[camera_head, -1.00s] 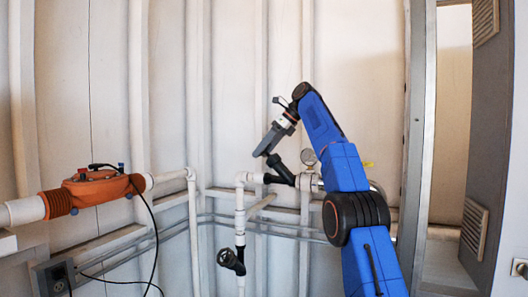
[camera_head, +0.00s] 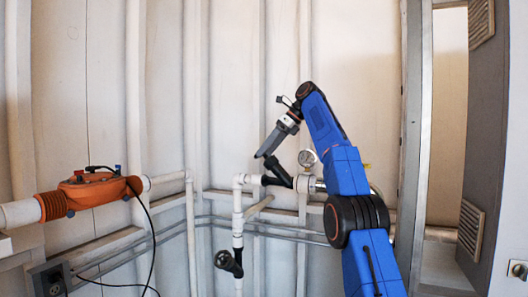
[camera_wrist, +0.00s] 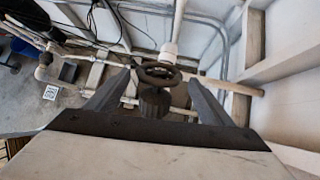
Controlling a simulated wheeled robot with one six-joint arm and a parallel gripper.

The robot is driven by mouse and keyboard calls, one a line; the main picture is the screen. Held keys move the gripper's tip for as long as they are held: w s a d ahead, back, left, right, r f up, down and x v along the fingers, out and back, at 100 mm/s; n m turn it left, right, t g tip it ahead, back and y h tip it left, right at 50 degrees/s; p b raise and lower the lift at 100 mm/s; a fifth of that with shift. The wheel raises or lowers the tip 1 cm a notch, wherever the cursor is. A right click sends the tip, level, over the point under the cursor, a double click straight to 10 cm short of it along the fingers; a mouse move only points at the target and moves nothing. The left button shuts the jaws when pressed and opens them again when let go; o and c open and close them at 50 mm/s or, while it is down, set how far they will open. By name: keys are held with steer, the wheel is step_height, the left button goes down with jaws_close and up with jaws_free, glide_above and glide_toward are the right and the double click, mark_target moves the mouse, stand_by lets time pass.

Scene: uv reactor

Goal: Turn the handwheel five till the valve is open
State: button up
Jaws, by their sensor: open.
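A black handwheel (camera_wrist: 159,74) on a dark valve body lies between the finger ends in the wrist view, with white pipe behind it. In the head view a black valve (camera_head: 277,172) sits on the white pipe just below the fingers, and seems to be the same one. My gripper (camera_head: 262,154) is open and points down and left, close to this valve; it also shows in the wrist view (camera_wrist: 160,80). Gaps show between the wheel and both fingers. I cannot tell whether the tips reach around the rim. No number is readable on the wheel.
A second black valve (camera_head: 229,262) is on the pipe lower down. An orange unit (camera_head: 92,191) with a hanging black cable is at left. Wall rails and pipes run behind; a grey cabinet side (camera_head: 478,150) is at right.

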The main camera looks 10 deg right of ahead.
steer(key=s+d, duration=0.4)
steer(key=d, duration=0.5)
steer(key=shift+d, duration=0.3)
steer(key=shift+c, duration=0.6)
